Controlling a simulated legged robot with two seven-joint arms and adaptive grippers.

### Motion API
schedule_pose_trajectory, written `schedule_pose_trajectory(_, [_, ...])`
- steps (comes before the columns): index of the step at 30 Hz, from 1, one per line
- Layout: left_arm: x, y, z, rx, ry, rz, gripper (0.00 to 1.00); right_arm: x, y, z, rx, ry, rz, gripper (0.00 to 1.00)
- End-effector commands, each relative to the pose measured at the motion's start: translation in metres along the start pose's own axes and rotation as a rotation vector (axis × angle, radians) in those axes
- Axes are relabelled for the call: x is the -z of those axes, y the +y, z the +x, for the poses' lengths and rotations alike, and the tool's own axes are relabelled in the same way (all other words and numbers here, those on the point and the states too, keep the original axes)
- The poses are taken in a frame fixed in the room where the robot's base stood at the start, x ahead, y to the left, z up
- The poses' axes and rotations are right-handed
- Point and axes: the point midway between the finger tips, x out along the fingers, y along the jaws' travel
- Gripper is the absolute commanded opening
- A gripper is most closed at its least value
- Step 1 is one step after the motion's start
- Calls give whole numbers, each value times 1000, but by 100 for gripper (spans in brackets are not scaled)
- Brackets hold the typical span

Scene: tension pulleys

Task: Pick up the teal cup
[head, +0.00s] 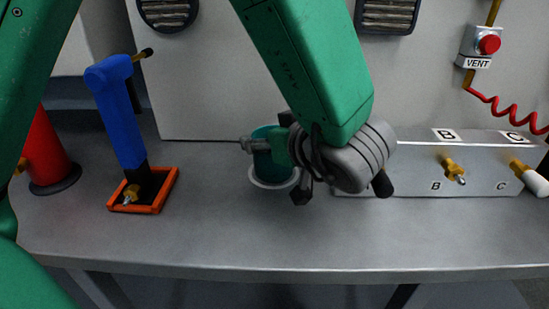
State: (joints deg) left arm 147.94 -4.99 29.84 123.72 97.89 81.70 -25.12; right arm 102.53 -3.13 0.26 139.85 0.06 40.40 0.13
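The teal cup (264,169) stands upright on a white round saucer (272,184) near the middle of the grey bench. My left gripper (273,170) is at the cup from the right. One fingertip reaches past the cup's upper left side and the other hangs at its lower right. The fingers are spread wider than the cup, so the gripper looks open. The gripper hides the cup's right side and part of its rim; any finger contact cannot be made out. My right gripper is not in view.
A blue post-like tool (118,115) stands in an orange-edged tray (165,191) to the left. A red cone-like object (46,152) is at the far left. A grey panel (400,181) with knobs B and C is right. The front bench strip is clear.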

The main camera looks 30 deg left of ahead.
Motion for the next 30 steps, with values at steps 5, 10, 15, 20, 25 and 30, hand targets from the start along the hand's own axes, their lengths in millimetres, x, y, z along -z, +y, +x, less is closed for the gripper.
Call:
schedule_pose_trajectory(5, [0,0,0,0,-1,0,27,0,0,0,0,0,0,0])
schedule_pose_trajectory(10, [3,0,-1,0,-1,0,27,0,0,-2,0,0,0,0])
schedule_pose_trajectory(15, [28,0,-12,-1,-1,-4,27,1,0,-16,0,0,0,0])
schedule_pose_trajectory(20, [60,0,-25,-2,0,-5,27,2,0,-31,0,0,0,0])
schedule_pose_trajectory(25, [84,1,-35,0,-1,-4,27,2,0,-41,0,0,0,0])
schedule_pose_trajectory(30, [92,1,-38,0,-1,-1,27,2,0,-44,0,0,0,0])
